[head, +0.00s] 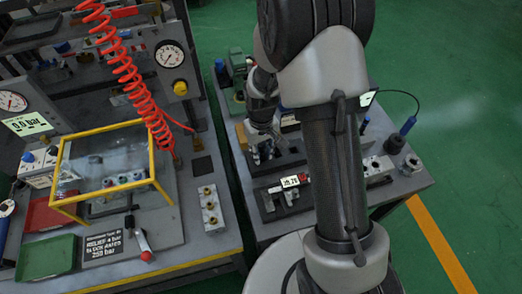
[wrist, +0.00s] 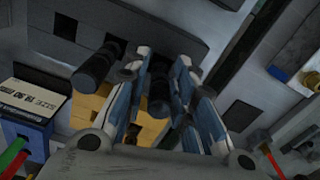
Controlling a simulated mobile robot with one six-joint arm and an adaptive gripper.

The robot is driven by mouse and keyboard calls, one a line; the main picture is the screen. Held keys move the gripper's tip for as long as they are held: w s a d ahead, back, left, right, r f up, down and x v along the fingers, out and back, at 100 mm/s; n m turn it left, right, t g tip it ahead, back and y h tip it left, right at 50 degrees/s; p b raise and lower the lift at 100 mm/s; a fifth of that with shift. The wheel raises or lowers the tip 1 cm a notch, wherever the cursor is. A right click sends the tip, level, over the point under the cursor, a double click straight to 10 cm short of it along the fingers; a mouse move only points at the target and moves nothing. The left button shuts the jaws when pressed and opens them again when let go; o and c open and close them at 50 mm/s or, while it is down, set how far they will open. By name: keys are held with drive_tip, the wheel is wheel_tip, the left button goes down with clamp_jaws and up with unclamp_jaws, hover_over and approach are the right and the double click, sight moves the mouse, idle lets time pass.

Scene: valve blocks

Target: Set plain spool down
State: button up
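My gripper (head: 265,150) is low over the right-hand bench, at a dark block or stand near its middle. In the wrist view, its two blue-grey fingers (wrist: 165,65) have a gap between them. A dark cylindrical piece (wrist: 160,95), which looks like a spool, shows in that gap. I cannot tell whether the fingers touch it or whether it rests on something. Another dark cylinder (wrist: 92,70) lies just left of the left finger. Which of them is the plain spool is not clear. In the head view the fingertips are too small to show a spool.
A blue box with a label (wrist: 35,110) is at the left in the wrist view. The left bench holds a yellow-framed clear guard (head: 105,165), a red coiled hose (head: 125,70) and a metal block (head: 211,208).

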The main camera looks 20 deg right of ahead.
drive_tip(key=shift+o, duration=0.7)
drive_tip(key=shift+r, duration=0.1)
wheel_tip(320, 180, up, 12)
drive_tip(key=p, duration=0.4)
drive_tip(key=s+r+t, duration=0.1)
drive_tip(key=s+r, duration=0.3)
drive_tip(key=r, duration=0.6)
drive_tip(key=s+r+m+t, duration=0.1)
drive_tip(key=s+r, duration=0.4)
drive_tip(key=s, duration=0.3)
drive_tip(key=s+r+m+t, duration=0.1)
drive_tip(key=s+r+t, duration=0.1)
drive_tip(key=s+r, duration=0.3)
drive_tip(key=s, duration=0.4)
drive_tip(key=shift+s+r+t, duration=0.2)
drive_tip(key=shift+t, duration=0.1)
drive_tip(key=shift+d, duration=0.1)
